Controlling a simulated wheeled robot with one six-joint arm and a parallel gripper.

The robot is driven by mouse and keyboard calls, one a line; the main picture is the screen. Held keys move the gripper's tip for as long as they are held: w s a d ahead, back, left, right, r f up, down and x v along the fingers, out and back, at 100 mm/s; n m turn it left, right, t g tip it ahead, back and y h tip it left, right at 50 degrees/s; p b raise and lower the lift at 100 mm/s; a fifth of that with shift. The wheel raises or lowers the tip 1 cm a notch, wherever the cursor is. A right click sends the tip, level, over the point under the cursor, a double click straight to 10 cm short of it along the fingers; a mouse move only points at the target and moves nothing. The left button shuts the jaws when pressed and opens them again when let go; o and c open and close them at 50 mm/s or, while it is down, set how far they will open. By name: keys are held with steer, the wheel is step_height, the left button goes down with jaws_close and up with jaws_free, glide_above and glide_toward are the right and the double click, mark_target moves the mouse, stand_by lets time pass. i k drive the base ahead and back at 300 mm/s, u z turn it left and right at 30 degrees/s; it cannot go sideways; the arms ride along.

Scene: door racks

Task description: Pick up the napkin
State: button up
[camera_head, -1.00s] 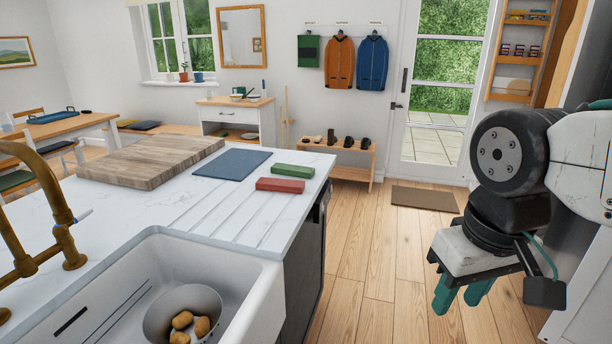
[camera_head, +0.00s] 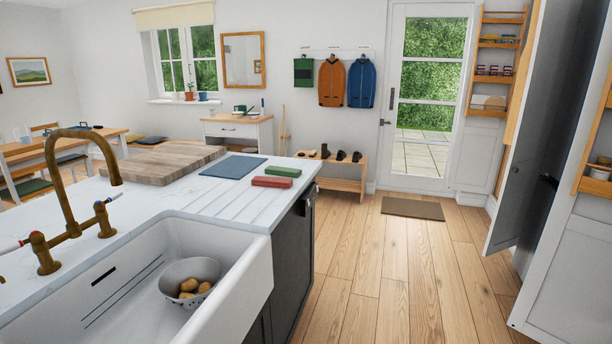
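I cannot tell for sure which thing is the napkin. A flat dark blue cloth-like rectangle (camera_head: 231,167) lies on the white counter (camera_head: 140,205), between the wooden board and two small blocks. It lies flat and nothing covers it. My gripper is not in view, so its state is not shown.
A wooden board (camera_head: 163,165), a green block (camera_head: 283,171) and a red block (camera_head: 272,182) are on the counter. The sink (camera_head: 225,285) holds a colander (camera_head: 182,274) with potatoes, beside a brass tap (camera_head: 72,205). A grey cabinet door (camera_head: 522,150) stands open at right.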

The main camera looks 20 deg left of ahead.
mark_target(282, 171)
steer(key=z, duration=0.15)
steer(key=i, duration=1.35)
steer(key=u, duration=0.4)
steer(key=i, duration=0.95)
steer(key=u, duration=1.5)
steer(key=i, duration=0.75)
steer(key=u, duration=0.7)
